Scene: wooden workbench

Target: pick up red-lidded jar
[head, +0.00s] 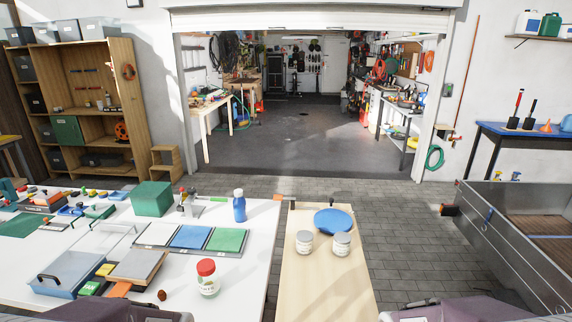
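The red-lidded jar (207,279) stands upright near the front right part of the white table (258,228). It is a clear jar with a white label and a red lid. Nothing touches it from above. Parts of my two arms show at the bottom edge, left and right of the middle. Neither gripper can be seen.
A blue bottle (239,206) stands behind the jar. Two white-lidded jars (304,242) (342,244) and a blue plate (334,221) are on the wooden bench (318,288) to the right.

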